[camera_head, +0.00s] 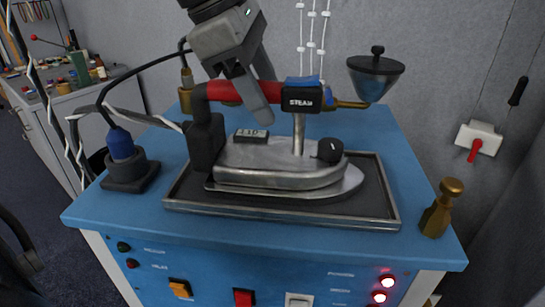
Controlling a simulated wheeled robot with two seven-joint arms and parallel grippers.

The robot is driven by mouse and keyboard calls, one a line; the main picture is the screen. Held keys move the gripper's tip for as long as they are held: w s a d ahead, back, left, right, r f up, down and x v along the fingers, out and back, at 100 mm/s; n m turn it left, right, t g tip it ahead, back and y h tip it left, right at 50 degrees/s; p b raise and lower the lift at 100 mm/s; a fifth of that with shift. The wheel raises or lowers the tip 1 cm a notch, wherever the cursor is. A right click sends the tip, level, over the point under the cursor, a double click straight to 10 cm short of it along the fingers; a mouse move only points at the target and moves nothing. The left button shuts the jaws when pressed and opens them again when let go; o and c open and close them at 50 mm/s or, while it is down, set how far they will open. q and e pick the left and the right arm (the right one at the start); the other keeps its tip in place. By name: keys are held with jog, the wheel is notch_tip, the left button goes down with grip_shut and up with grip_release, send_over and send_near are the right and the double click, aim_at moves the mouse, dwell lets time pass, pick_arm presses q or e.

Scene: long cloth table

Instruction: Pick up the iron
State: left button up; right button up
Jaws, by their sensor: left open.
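The iron (278,160) rests flat on a dark tray with a metal rim (280,212) on the blue table. It has a silver body, a red handle (233,90) and a black block marked STEAM at the handle's right end. My left gripper (268,99) comes down from above at the handle, open. One finger passes in front of the red handle and the other shows behind it. Whether either finger touches the handle is unclear. The fingers hide part of the handle. My right gripper is not in view.
A blue-topped plug (122,148) in a dark base stands left of the tray, with a cable. A brass-coloured piece (441,208) stands at the right edge. A dark funnel-like cup (374,76) is behind right. White-beaded cords hang behind the iron.

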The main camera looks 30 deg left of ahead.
pick_arm(q)
jog(key=shift+x, duration=1.2)
grip_shut()
jog(key=shift+w+r, duration=0.1)
jog(key=shift+r, duration=0.1)
